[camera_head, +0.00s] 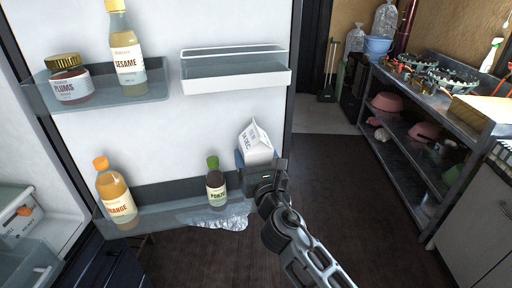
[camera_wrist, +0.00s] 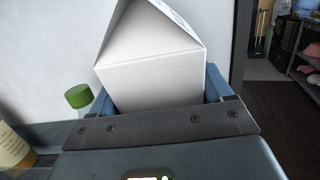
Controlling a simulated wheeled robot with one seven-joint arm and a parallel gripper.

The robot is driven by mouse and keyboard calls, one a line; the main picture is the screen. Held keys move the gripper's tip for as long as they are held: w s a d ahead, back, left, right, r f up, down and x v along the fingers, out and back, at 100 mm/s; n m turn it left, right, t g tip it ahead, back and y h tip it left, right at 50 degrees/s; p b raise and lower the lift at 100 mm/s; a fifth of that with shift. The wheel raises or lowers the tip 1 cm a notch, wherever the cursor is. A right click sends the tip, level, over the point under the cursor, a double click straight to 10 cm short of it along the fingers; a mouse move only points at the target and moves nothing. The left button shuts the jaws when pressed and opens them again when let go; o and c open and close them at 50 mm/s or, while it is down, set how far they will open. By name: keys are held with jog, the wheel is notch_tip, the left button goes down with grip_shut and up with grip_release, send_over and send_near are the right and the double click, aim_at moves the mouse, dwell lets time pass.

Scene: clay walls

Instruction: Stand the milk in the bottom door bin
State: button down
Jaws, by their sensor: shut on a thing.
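The milk is a white carton with a gabled top (camera_head: 257,143), upright but leaning a little, at the right end of the bottom door bin (camera_head: 155,213). It fills the middle of the wrist view (camera_wrist: 158,75). My gripper (camera_head: 260,165) is shut on the milk, with a blue finger on each side of it in the wrist view. The carton's lower part is hidden behind my gripper, so I cannot tell whether its base touches the bin floor. A ponzu bottle with a green cap (camera_head: 216,186) stands in the bin just left of the milk.
An orange bottle (camera_head: 116,195) stands at the bin's left end. Above, a bin holds a plums jar (camera_head: 69,80) and a sesame bottle (camera_head: 127,52); a white bin (camera_head: 236,76) beside it is empty. A metal shelf unit (camera_head: 430,115) stands at the right, with open floor before it.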

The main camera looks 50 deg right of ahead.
jog(key=shift+w+d+r+g+y+p, duration=0.4)
jog(key=shift+w+r+y+p, duration=0.15)
jog(key=shift+p, duration=2.2)
jog(key=shift+w+f+p, duration=0.1)
jog(key=shift+p, duration=0.5)
notch_tip(320, 180, down, 3)
jog(key=b, duration=0.3)
jog(key=shift+f, duration=0.25)
grip_release()
jog(key=shift+f, duration=0.1)
jog(key=b+v, duration=0.2)
jog(key=v, duration=1)
jog(key=shift+r, duration=0.3)
